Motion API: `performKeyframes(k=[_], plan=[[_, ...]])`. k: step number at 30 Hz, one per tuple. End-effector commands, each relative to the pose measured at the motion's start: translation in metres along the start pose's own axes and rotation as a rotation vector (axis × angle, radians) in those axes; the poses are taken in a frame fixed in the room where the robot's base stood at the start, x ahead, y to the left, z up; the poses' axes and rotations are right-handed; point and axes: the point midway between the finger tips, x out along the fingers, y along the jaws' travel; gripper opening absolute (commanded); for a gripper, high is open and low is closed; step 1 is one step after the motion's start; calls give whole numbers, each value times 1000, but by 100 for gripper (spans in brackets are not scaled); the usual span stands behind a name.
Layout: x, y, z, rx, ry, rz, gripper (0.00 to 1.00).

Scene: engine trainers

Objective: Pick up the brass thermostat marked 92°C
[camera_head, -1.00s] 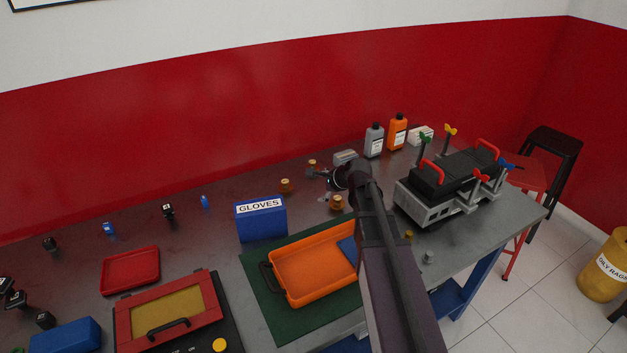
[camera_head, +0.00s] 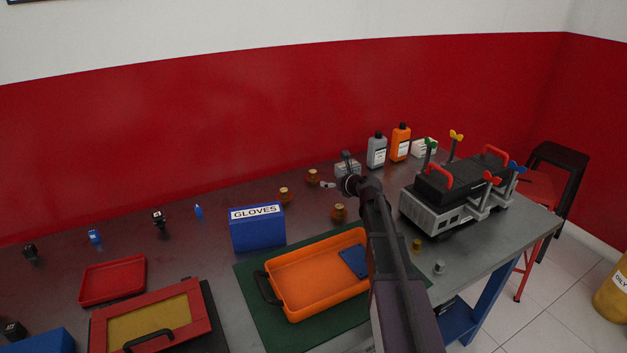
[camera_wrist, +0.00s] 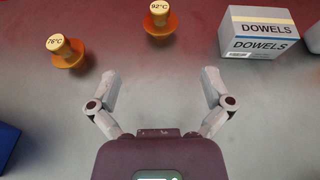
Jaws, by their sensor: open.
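The brass thermostat marked 92°C (camera_wrist: 160,20) stands on the bench near the top of the wrist view, on a wider orange-brown flange. In the head view it appears to be the brass piece (camera_head: 312,177) left of the dowels box. My gripper (camera_wrist: 160,90) is open and empty, its two fingers spread below the thermostat in the wrist picture, apart from it. In the head view my gripper (camera_head: 336,172) is near the dowels box. A similar thermostat marked 76°C (camera_wrist: 65,50) stands to the left. A third brass piece (camera_head: 339,212) has an unreadable marking.
The dowels box (camera_wrist: 258,34) stands right of the 92°C thermostat. The blue gloves box (camera_head: 257,229) is to the left. An orange tray (camera_head: 290,304) lies in front, an engine trainer (camera_head: 440,216) to the right, bottles (camera_head: 377,151) behind. Bench between gripper and thermostat is clear.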

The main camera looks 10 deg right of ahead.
Motion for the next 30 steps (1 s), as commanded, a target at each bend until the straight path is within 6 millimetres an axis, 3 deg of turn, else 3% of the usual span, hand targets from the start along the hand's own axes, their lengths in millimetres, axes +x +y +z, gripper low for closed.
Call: performKeyframes(k=[8,21,30], plan=[[11,-1,-1,-2,1,0,100],[72,-2,-2,-4,1,0,100],[86,-1,-1,-3,2,0,100]])
